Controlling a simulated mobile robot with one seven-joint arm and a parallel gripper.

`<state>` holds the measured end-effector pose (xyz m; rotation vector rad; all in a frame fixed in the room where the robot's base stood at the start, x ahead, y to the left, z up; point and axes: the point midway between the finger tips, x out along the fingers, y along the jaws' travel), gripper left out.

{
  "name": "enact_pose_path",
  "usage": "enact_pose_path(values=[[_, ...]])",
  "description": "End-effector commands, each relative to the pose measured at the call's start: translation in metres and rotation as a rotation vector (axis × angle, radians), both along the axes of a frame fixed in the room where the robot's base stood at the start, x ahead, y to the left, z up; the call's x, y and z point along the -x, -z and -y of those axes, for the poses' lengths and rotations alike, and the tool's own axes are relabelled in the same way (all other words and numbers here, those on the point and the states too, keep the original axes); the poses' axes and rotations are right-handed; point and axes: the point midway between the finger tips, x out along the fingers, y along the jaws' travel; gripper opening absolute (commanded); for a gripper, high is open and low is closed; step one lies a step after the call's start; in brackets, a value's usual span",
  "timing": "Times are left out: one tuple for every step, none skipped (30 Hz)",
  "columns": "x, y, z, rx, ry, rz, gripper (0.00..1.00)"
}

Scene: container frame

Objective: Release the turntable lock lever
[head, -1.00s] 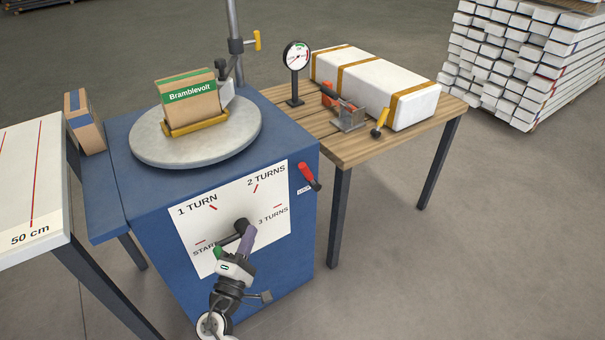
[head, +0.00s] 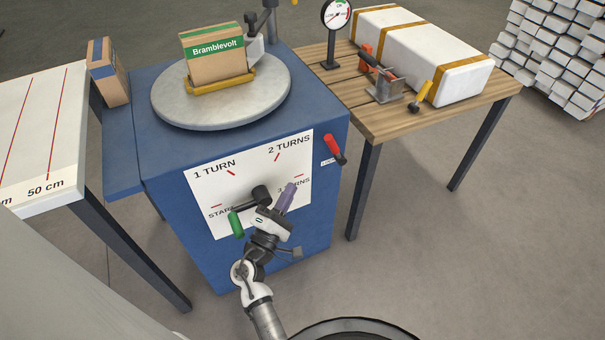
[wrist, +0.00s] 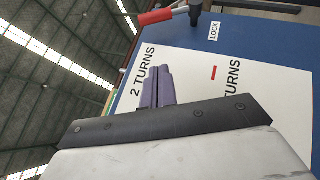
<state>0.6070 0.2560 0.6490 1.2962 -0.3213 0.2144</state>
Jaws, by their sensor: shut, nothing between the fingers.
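The turntable lock lever is a red-handled lever (head: 334,149) on the right edge of the blue cabinet (head: 240,270), beside a small LOCK label. It also shows at the top of the wrist view (wrist: 163,16), with the LOCK label (wrist: 214,31) to its right. My gripper (head: 289,192) has purple fingers, shut and empty. It is in front of the white dial panel, below and left of the lever and apart from it. The fingers also show in the wrist view (wrist: 158,88). The round turntable (head: 165,105) carries a Bramblevolt box (head: 213,62) in a yellow holder.
A crank with a green grip (head: 236,224) is on the dial panel, just left of my gripper. A wooden table (head: 400,122) at right holds a gauge (head: 337,15), a clamp and a strapped white package (head: 425,52). A white measuring table (head: 40,150) stands at left.

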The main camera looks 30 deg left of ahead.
Motion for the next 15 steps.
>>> enact_pose_path(values=[[-0.007,-0.005,0.001,-0.001,0.003,0.002,0.00],[-0.012,-0.008,0.001,-0.002,0.004,0.002,0.00],[-0.019,-0.011,0.001,-0.002,0.003,0.002,0.00],[-0.025,-0.013,0.001,-0.002,0.004,0.002,0.00],[-0.031,-0.016,0.002,-0.004,0.004,0.003,0.00],[-0.040,-0.019,0.002,-0.003,0.005,0.002,0.00],[-0.046,-0.021,0.002,-0.003,0.005,0.003,0.00],[-0.052,-0.024,0.002,-0.002,0.004,0.002,0.00],[-0.060,-0.027,0.002,-0.003,0.005,0.003,0.00],[-0.066,-0.029,0.002,-0.002,0.004,0.002,0.00],[-0.072,-0.031,0.002,-0.002,0.004,0.002,0.00],[-0.080,-0.034,0.003,-0.002,0.004,0.002,0.00],[-0.085,-0.036,0.002,-0.002,0.003,0.002,0.00],[-0.089,-0.037,0.005,-0.001,0.004,0.001,0.00],[-0.092,-0.040,0.011,-0.001,0.004,0.000,0.00]])
